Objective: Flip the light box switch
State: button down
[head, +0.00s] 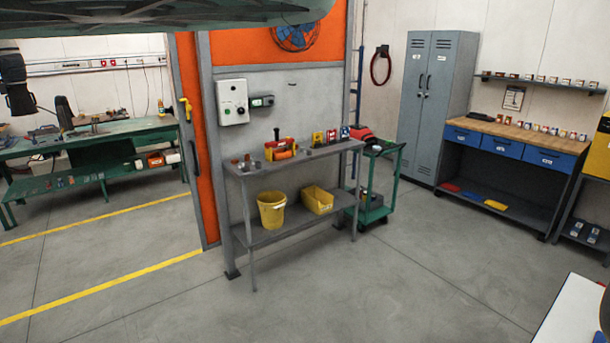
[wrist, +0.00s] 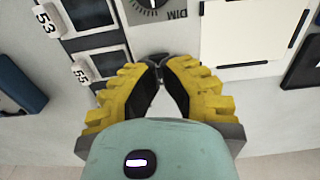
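In the wrist view, a pale panel carries a round dark dial (wrist: 150,4) beside the upside-down letters DIM. A blank cream plate (wrist: 242,32) lies to the right of the dial. I cannot tell for sure which part is the light box or its switch. My gripper (wrist: 161,64) has yellow ribbed fingers with dark pads, and its tips meet just below the dial in the picture. It looks shut, with nothing clearly held. The fingers hide the panel behind them. I cannot make out my gripper in the head view.
Tags marked 53 (wrist: 46,19) and 55 (wrist: 82,72) sit beside dark windows. In the head view, a grey bench (head: 300,163), a green cart (head: 375,212), a locker (head: 436,100) and a blue-drawer workbench (head: 515,147) line the wall. The middle floor is clear.

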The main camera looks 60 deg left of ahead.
jog(key=shift+f+b, duration=0.85)
jog(key=shift+f, duration=0.1)
dwell(0.3)
jog(key=shift+r, duration=0.15)
jog(key=shift+r+p, duration=1.75)
jog(key=shift+r, duration=1.65)
